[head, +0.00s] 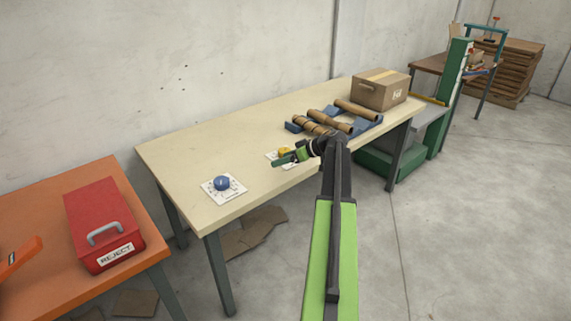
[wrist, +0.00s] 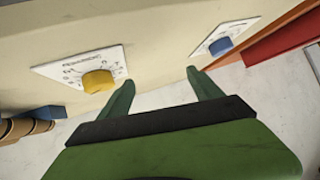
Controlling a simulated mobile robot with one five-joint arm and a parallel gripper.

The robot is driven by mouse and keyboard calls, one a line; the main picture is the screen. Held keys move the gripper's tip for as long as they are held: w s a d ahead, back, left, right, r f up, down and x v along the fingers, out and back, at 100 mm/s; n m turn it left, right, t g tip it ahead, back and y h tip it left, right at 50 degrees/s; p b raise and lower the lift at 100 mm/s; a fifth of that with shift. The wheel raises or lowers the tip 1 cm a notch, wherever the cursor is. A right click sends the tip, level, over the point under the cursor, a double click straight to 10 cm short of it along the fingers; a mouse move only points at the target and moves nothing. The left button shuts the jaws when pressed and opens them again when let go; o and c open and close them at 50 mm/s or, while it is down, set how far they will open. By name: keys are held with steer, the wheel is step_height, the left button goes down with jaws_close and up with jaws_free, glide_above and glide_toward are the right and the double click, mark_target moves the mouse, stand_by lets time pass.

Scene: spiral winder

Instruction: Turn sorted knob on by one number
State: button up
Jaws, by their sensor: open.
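A yellow knob (wrist: 98,82) sits on a white dial plate (wrist: 62,70) with small printing around it. A blue knob (wrist: 221,46) sits on a second white plate (wrist: 238,30). I cannot surely read which plate is marked sorted. In the head view the blue knob (head: 222,183) is near the table's left end, and the yellow knob (head: 285,151) is partly hidden behind my gripper (head: 285,160). My gripper is open and empty. In the wrist view its fingers (wrist: 159,82) are apart from both knobs, with the yellow one just left of the left fingertip.
The cream table (head: 190,150) also holds cardboard tubes on a blue rack (head: 365,124) and a cardboard box (head: 380,90). A red reject box (head: 103,222) stands on an orange table (head: 40,215) at left. The table between the two dial plates is clear.

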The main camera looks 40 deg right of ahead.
mark_target(287, 150)
steer(key=s+d+r+t+h+b, duration=0.1)
steer(key=s+d, duration=0.2)
steer(key=d, duration=0.4)
steer(key=s+d+r+t+h, duration=0.1)
steer(key=s+d+t, duration=0.1)
steer(key=s+d, duration=0.3)
steer(key=b+x, duration=0.2)
steer(key=x, duration=0.4)
steer(key=b+x, duration=0.2)
steer(key=x, duration=0.4)
steer(key=b+x, duration=0.2)
steer(key=x, duration=0.4)
steer(key=shift+w+d+f+b, duration=0.3)
steer(key=shift+w+f+b, duration=0.05)
steer(key=c, duration=1.4)
steer(key=shift+d, duration=0.2)
steer(key=shift+a, duration=0.15)
